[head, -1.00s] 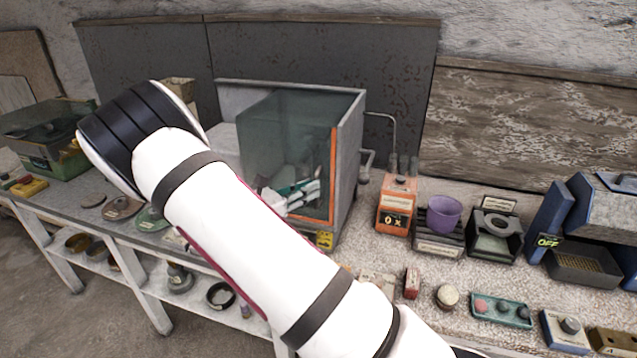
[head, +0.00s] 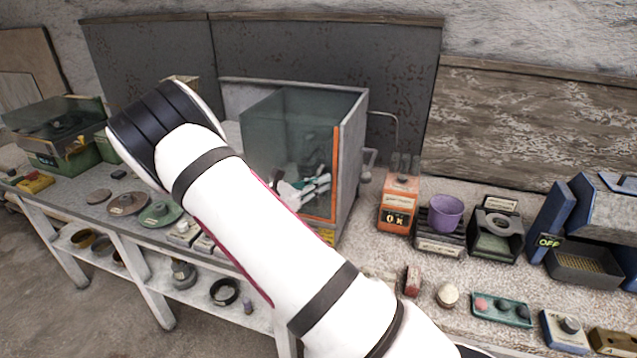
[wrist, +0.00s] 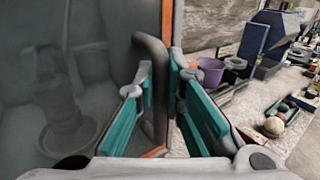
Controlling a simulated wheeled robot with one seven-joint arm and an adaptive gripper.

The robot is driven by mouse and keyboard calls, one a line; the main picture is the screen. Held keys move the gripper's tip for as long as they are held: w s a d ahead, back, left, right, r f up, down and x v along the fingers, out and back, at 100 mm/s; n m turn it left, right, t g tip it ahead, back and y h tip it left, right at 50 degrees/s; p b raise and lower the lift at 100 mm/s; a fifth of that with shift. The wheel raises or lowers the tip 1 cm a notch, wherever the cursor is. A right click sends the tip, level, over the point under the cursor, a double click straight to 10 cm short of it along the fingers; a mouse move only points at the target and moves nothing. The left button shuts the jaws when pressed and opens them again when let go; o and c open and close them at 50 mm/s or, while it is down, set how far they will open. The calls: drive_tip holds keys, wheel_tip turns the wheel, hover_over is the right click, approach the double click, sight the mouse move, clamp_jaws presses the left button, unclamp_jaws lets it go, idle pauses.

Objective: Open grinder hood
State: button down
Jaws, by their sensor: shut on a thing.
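The grinder hood (head: 290,120) is a box with a tinted glass front and an orange-edged right side, standing mid-bench in the head view. Its glass (wrist: 75,60) fills the left of the wrist view, with a grey machine (wrist: 62,115) dimly visible through it. A dark curved handle (wrist: 154,90) stands beside the orange edge. My gripper (wrist: 162,85) has its teal pads on both sides of this handle and is shut on it. In the head view my gripper (head: 314,187) is small at the glass, near the orange edge, and its fingertips are hard to make out.
Right of the hood are an orange box (head: 398,205), a purple cup (head: 445,212), a dark stand (head: 497,232) and a blue machine (head: 600,230) marked OFF. Small items line the front edge. My arm crosses the bench front.

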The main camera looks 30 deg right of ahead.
drive_tip(key=w+a+b, duration=1.4)
drive_tip(key=w, duration=0.4)
drive_tip(key=c, duration=1.9)
unclamp_jaws()
drive_tip(key=a, duration=0.8)
drive_tip(key=s+a, duration=0.1)
drive_tip(key=a, duration=0.3)
